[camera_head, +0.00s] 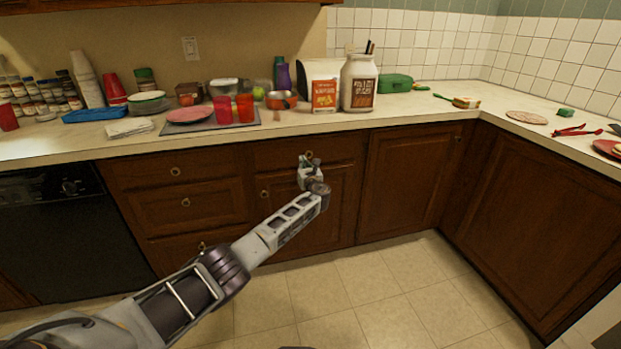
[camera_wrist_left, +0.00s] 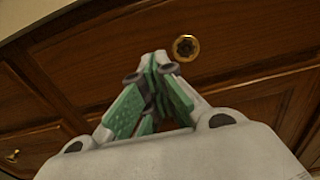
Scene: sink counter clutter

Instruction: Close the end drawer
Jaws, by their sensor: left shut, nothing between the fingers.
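A dark wood drawer front (camera_head: 272,153) with a round brass knob sits just under the counter, right of a stack of drawers. My left gripper (camera_head: 309,160) is at this drawer front, close to its knob, with its fingers shut and empty. In the left wrist view the green-padded fingertips (camera_wrist_left: 152,62) point at the drawer front (camera_wrist_left: 105,50), beside and a little below the brass knob (camera_wrist_left: 186,47). I cannot tell whether they touch the wood. The drawer looks flush or nearly flush with the cabinet; any small gap is hidden. My right gripper is not in view.
The counter (camera_head: 340,122) above holds red cups (camera_head: 244,108), a white canister (camera_head: 359,82), a green box (camera_head: 395,83) and other clutter. A cabinet door (camera_head: 405,180) is right of the drawer; a black dishwasher (camera_head: 70,230) is at left. The tiled floor (camera_head: 390,290) is clear.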

